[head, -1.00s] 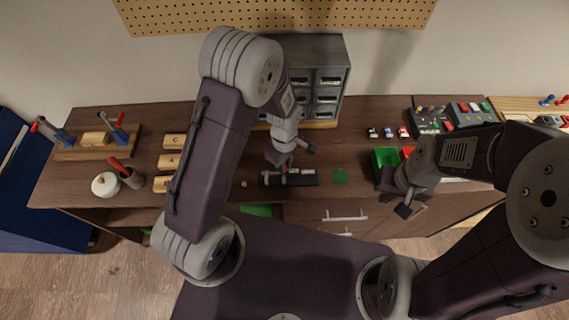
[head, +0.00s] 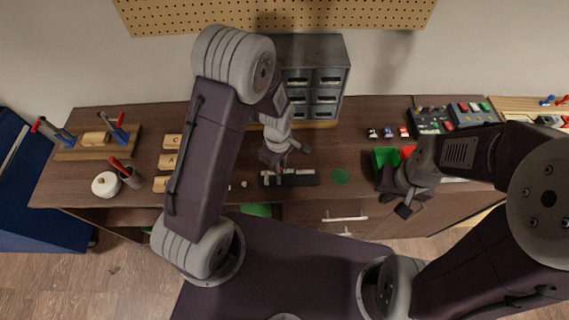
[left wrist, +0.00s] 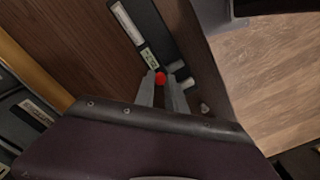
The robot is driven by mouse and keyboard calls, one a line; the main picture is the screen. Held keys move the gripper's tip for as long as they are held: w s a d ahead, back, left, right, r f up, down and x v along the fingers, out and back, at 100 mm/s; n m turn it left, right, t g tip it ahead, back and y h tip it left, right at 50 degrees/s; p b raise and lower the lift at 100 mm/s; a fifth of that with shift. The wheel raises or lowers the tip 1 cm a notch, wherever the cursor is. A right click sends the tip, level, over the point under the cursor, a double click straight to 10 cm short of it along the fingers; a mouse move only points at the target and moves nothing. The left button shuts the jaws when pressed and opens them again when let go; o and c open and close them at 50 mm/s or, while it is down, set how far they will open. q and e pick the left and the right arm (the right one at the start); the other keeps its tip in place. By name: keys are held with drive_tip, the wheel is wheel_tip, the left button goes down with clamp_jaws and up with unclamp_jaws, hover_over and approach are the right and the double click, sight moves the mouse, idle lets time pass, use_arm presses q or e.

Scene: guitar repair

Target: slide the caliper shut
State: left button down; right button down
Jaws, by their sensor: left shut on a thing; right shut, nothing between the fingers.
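The caliper (head: 300,172) is a thin pale bar lying along a long black tray (head: 308,183) near the front edge of the workbench. In the left wrist view its pale bar (left wrist: 126,22) and a greenish-grey part (left wrist: 149,57) show in the tray. My left gripper (head: 281,171) reaches down onto the tray's left half. Its fingers (left wrist: 161,86) are shut on a small red knob (left wrist: 160,77), apparently on the caliper's slider, beside the greenish-grey part. The fingers hide part of the caliper. My right gripper (head: 405,208) is shut and empty, right of the tray at the bench's front edge.
A green disc (head: 340,176) lies just right of the tray, and a small pale knob (head: 243,184) lies left of it. A grey drawer cabinet (head: 318,60) stands behind. Green and red bins (head: 384,158) stand near my right arm. Wooden blocks (head: 170,161) lie at left.

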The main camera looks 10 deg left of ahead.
use_arm(q)
drive_tip(key=a, duration=0.2)
drive_tip(key=shift+s+a+r, duration=0.1)
drive_tip(key=shift+s+a, duration=0.2)
drive_tip(key=shift+a, duration=0.1)
drive_tip(key=shift+d, duration=0.1)
drive_tip(key=c, duration=1.7)
unclamp_jaws()
drive_tip(key=shift+c, duration=0.2)
drive_tip(key=o, duration=0.4)
drive_tip(key=shift+c, duration=0.2)
drive_tip(key=shift+s, duration=0.15)
drive_tip(key=shift+r, duration=0.15)
wheel_tip(320, 180, up, 9)
